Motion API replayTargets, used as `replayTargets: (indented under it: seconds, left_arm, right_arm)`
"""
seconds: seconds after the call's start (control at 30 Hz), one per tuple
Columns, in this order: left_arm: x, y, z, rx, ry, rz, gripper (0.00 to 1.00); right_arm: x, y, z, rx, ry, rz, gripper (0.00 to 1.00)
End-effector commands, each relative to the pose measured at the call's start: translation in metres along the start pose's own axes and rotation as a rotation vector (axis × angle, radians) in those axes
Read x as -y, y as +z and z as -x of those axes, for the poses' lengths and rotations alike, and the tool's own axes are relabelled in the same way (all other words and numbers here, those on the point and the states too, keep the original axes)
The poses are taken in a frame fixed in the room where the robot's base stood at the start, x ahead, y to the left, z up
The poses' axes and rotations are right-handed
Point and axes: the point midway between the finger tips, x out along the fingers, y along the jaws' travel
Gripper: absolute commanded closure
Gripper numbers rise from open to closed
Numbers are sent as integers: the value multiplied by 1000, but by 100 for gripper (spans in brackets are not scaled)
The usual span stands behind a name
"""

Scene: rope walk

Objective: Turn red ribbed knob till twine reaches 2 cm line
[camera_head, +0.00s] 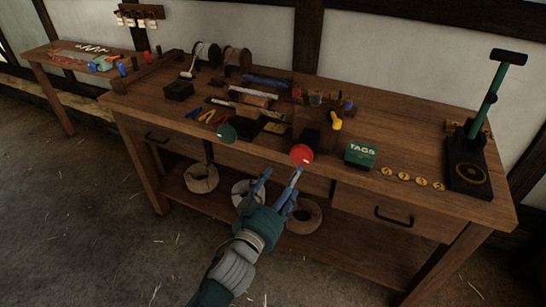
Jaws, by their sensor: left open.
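The red knob (301,153) shows its round face at the front edge of the workbench, right of the bench's middle; its ribs are too small to make out. My left gripper (281,173) is open and empty, in front of the bench edge. Its fingers point up toward the knob, and its right fingertip is just below the knob. I cannot tell whether they touch. The twine end and the 2 cm line cannot be made out. My right gripper is not in view.
A green round knob (226,132) sits left along the same edge. A green TAGS box (360,154), several brass tags (404,176) and a black press with a green lever (485,105) stand right. Spools (206,54) stand behind. Rope coils (201,178) lie on the lower shelf.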

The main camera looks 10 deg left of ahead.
Motion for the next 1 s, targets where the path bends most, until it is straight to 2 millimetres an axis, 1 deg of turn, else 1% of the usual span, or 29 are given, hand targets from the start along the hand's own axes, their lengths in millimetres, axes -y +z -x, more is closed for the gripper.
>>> replayTargets:
  seconds: [0.03,0.17,0.3,0.5,0.6,0.7,0.8,1.0]
  left_arm:
    - [-1,-5,-2,-8,1,1,29]
    - [-1,-6,-17,-10,1,2,29]
    - [0,-7,-43,-10,0,0,29]
    - [-1,-6,-81,-9,0,1,29]
    - [0,-5,-94,-7,-1,2,29]
    - [0,-5,-102,-7,0,1,29]
    - [0,-5,-107,-8,0,1,29]
    - [0,-4,-108,-7,0,1,29]
  right_arm:
    - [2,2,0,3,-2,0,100]
    - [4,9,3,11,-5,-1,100]
    - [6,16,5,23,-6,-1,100]
    - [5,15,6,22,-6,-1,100]
    - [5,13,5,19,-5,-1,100]
    - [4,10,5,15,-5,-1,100]
    - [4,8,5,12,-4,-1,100]
    - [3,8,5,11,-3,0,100]
